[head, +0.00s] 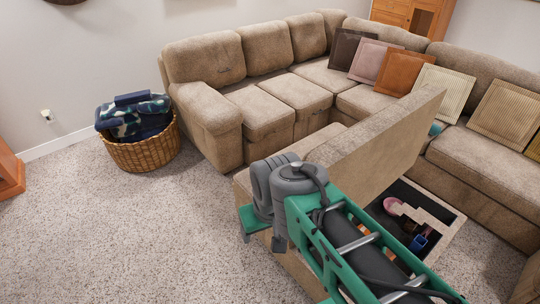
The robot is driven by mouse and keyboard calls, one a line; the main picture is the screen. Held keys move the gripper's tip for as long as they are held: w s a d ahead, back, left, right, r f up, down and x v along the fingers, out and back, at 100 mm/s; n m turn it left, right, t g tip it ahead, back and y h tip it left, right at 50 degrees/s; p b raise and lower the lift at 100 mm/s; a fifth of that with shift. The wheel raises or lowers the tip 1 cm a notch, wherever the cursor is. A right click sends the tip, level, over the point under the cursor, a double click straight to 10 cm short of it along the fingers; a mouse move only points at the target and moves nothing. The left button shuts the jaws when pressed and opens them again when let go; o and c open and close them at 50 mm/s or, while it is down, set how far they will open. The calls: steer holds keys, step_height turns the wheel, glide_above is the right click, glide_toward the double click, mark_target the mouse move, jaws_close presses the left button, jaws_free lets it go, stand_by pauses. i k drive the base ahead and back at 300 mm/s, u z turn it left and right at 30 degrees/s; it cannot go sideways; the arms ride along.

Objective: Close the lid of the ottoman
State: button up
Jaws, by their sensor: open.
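The ottoman (300,268) is beige and stands in front of the sectional sofa. The storage space beneath is open on the right, with a pale rim (447,222). Inside lie a pink item (391,205), a blue item (418,243) and other small things. My green and grey arm crosses in front of the ottoman and hides part of its body and opening. My gripper does not show clearly in this view.
The sofa (285,98) wraps behind and right of the ottoman, with several cushions (400,72) on it. A small teal thing (436,129) shows beside the lid's right edge. A wicker basket (145,152) with blankets stands at left. Carpet at front left is clear.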

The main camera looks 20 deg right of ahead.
mark_target(362, 160)
steer(key=z, duration=1.5)
steer(key=k, duration=0.2)
steer(key=u, duration=1.7)
steer(key=i, duration=1.9)
steer(key=z, duration=0.55)
